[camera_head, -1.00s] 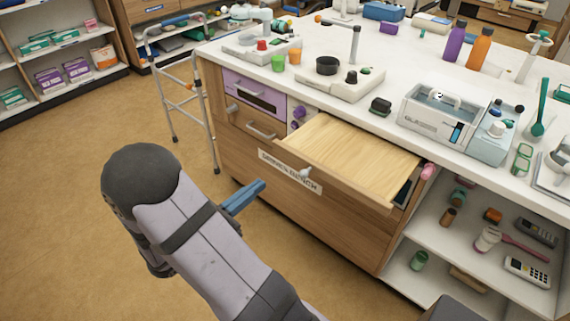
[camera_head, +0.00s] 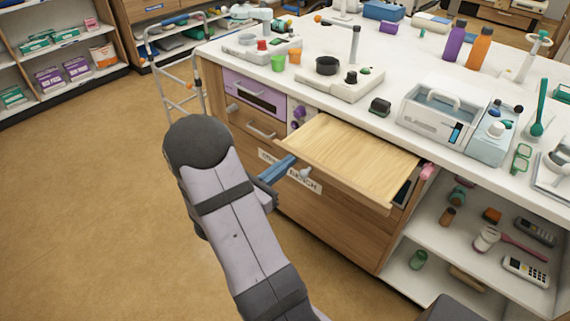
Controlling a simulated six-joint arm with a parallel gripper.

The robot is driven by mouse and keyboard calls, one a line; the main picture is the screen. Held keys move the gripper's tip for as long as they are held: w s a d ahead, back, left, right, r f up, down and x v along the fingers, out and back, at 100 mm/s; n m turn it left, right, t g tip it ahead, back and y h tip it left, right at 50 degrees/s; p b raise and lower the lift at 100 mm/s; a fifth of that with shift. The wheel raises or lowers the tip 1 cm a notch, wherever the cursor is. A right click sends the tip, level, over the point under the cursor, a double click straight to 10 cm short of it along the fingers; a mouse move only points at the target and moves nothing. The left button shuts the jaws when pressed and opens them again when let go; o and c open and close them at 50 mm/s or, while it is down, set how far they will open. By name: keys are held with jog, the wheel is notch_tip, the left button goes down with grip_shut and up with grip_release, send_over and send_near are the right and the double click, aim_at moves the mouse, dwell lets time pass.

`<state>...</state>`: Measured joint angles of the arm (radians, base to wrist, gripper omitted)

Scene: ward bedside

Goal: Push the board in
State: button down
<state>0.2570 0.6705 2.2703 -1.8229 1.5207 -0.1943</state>
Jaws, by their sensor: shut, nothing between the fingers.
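The board (camera_head: 350,158) is a flat light-wood panel pulled out from the front of the wooden bench cabinet, below the white countertop. A pale knob (camera_head: 305,173) sits at its front edge. My gripper (camera_head: 292,160), blue and shut with nothing in it, points right at the board's front-left edge, close to the knob. Whether it touches the board or the knob I cannot tell. My arm hides part of the cabinet's lower front and part of the label below the board.
A purple drawer front (camera_head: 254,93) and a wooden drawer (camera_head: 262,130) are left of the board. A walking frame (camera_head: 180,75) stands at the cabinet's left. Open shelves (camera_head: 450,250) with small items are on the right. The floor (camera_head: 90,220) at left is clear.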

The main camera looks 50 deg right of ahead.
aim_at(306, 146)
dwell(0.3)
jog(key=d+b, duration=0.4)
jog(key=d, duration=1.8)
jog(key=shift+d+f, duration=0.1)
jog(key=shift+d, duration=0.5)
jog(key=shift+r, duration=0.4)
jog(key=shift+s, duration=0.1)
jog(key=shift+a+f, duration=0.1)
jog(key=shift+a, duration=0.1)
jog(key=a, duration=1.4)
jog(key=shift+f+b, duration=0.2)
jog(key=shift+b, duration=0.15)
